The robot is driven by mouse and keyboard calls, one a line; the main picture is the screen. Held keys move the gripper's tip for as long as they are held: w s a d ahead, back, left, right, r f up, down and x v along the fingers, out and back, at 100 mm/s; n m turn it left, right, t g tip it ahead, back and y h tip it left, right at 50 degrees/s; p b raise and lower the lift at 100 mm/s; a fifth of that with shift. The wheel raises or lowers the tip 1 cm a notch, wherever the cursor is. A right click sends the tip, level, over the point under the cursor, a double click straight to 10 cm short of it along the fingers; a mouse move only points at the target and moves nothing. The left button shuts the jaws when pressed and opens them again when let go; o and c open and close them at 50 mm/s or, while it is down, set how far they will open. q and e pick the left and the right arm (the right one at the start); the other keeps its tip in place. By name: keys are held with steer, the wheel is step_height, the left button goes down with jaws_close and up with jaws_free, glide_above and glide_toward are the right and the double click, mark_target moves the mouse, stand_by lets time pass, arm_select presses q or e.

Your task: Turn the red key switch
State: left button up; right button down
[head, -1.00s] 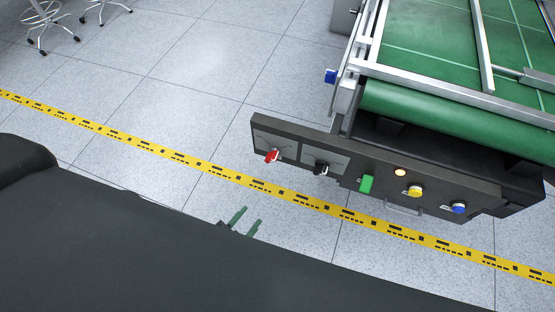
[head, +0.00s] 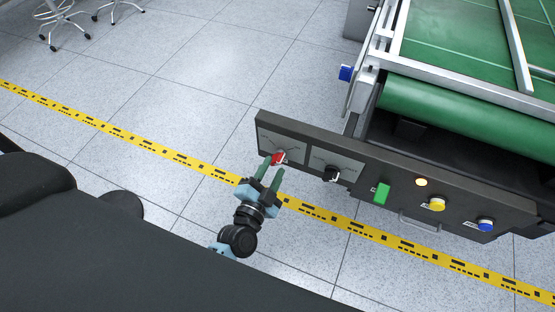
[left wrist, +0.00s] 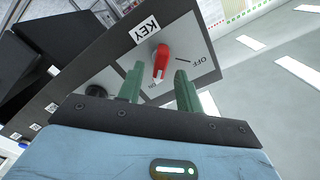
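The red key switch (head: 278,158) sits at the left end of the dark control panel. In the left wrist view the red key switch (left wrist: 161,60) is on a grey plate marked KEY, OFF and what looks like ON. My left gripper (head: 270,170) is in front of it with its green fingers apart. In the left wrist view my left gripper (left wrist: 157,77) has one finger on each side of the red handle, with gaps showing, so it looks open and not gripping. I cannot tell how deep the fingertips reach. My right gripper is not in view.
A black switch (head: 331,174), a green button (head: 382,193), a yellow button (head: 437,204) and a blue button (head: 485,225) line the panel to the right. A handle (head: 418,225) sticks out below. A green conveyor (head: 450,112) stands behind. Floor left of the panel is clear.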

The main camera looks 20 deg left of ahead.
mark_target(276, 164)
arm_select(q)
steer(key=shift+w+d, duration=0.1)
steer(key=shift+w, duration=1.75)
steer(key=shift+c, duration=0.3)
jaws_close()
